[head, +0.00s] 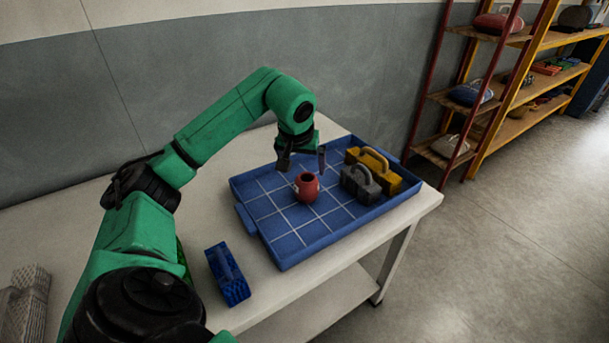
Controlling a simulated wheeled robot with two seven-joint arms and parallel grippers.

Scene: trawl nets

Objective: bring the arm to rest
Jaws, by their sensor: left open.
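My left arm is green and black and reaches in from the left over the table. My left gripper (302,163) is open, pointing down above the blue tray (289,252). It hangs just above and behind a small red pot (307,187) that stands on the tray's gridded floor. I see no thing between its fingers, and the exact gap to the pot is hard to tell. My right gripper is not in view.
A grey handled block (361,188) and a yellow handled block (385,170) stand at the tray's right end. A blue block (228,274) lies on the white table (270,313) in front of the tray. Shelves (437,103) stand beyond, right.

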